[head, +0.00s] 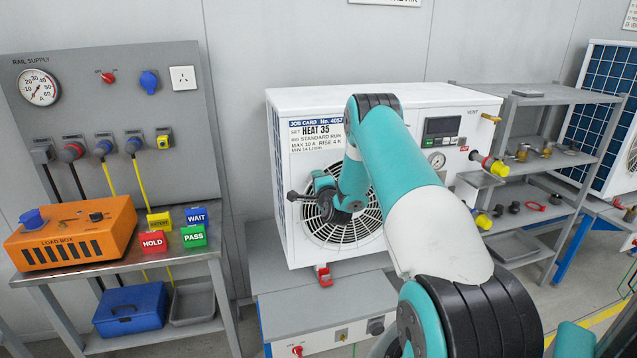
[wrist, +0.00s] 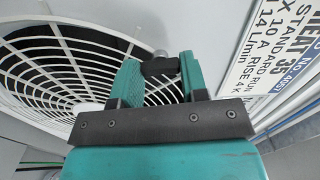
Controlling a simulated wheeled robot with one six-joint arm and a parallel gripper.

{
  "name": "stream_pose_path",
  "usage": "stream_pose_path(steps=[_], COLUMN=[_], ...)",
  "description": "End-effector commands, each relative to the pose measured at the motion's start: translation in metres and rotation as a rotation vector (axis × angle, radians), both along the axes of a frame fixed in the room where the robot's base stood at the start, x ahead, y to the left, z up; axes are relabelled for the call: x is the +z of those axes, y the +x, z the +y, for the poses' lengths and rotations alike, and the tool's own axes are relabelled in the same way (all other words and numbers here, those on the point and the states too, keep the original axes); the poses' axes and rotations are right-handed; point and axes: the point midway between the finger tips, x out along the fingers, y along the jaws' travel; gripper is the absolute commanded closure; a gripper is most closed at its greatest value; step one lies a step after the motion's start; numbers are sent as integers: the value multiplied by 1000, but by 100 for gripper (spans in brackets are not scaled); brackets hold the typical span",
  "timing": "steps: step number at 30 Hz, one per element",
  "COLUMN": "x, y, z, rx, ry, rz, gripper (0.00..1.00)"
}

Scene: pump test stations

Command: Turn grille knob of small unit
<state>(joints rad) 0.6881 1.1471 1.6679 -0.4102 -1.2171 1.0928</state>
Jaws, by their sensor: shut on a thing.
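The small unit (head: 410,110) is a white box with a round fan grille on its front; the grille (wrist: 50,60) fills the left of the wrist view. In that view my gripper (wrist: 158,78) has its two teal fingers on either side of a black knob (wrist: 160,67) near the grille's edge, shut on it. In the head view my gripper (head: 319,188) is at the upper left of the grille (head: 342,232). My arm hides part of the unit's front there, and I cannot clearly make out the knob's shape or angle.
A job card (head: 317,134) is on the unit's front, close to my gripper. A display panel (head: 441,128) and gauge (head: 437,160) are right of my arm. An orange load box (head: 75,232) and coloured blocks stand on the left bench. Grey shelves (head: 545,98) hold fittings at right.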

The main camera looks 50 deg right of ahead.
Motion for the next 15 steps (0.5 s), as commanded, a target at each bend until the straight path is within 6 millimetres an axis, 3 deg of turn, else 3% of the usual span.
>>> stream_pose_path(steps=[8,9,12,15], x=[-1,-1,-1,0], y=[-1,-1,-1,0], z=[-1,-2,-1,0], rx=[-4,-4,-3,-1], ry=[-1,-1,-1,-2], rz=[2,2,2,1], gripper=[83,53,34,34])
